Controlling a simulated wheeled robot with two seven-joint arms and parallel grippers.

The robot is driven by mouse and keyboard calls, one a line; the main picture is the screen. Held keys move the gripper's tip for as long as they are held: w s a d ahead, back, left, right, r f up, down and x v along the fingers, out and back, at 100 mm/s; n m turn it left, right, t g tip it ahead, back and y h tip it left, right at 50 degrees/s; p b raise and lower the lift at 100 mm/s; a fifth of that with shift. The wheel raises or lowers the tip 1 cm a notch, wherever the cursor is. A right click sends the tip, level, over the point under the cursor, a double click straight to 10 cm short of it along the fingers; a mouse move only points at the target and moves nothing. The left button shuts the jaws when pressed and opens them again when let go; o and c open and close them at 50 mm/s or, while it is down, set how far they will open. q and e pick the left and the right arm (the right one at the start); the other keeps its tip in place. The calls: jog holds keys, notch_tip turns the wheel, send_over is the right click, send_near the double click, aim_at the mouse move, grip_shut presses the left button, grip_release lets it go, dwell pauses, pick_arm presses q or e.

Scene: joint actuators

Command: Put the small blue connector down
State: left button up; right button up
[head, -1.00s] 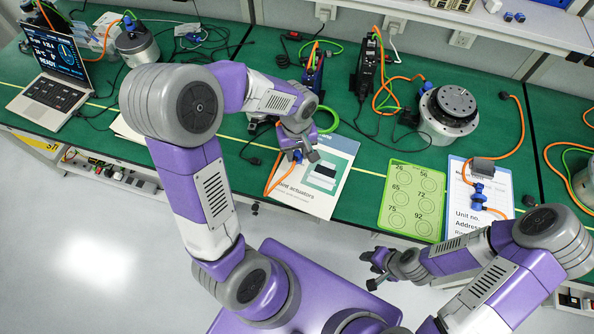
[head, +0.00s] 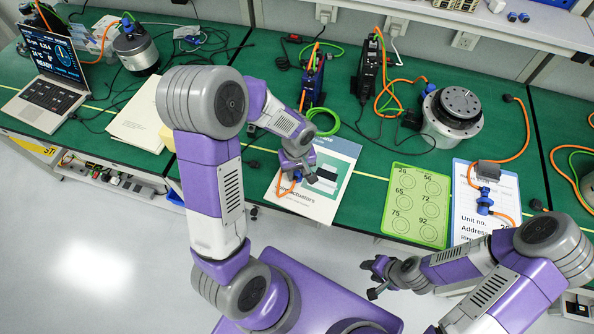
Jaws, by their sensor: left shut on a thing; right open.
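My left gripper (head: 303,177) points down over the white booklet (head: 326,197) with a teal cover picture. It is shut on the small blue connector (head: 296,175), which has an orange cable (head: 286,189) hanging from it over the booklet. The fingers partly hide the connector. I cannot tell whether the connector touches the booklet. My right gripper (head: 372,277) is open and empty, in front of the bench's front edge.
A green card (head: 413,232) with numbered circles lies right of the booklet. Beside it is a white label sheet (head: 462,213) with another blue connector (head: 484,203) on it. A round grey actuator (head: 453,112) stands behind. A laptop (head: 47,90) is at the left.

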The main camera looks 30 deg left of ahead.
aim_at(297, 172)
pick_arm(q)
jog(key=o, duration=0.6)
jog(key=shift+f, duration=0.2)
jog(key=shift+c, duration=0.2)
jog(key=o, duration=0.4)
jog(key=shift+o, duration=0.2)
jog(key=shift+r, duration=0.2)
jog(key=shift+r+p, duration=0.3)
jog(key=shift+r, duration=0.05)
notch_tip(297, 172, up, 11)
jog(key=p, duration=0.3)
jog(key=shift+r, duration=0.2)
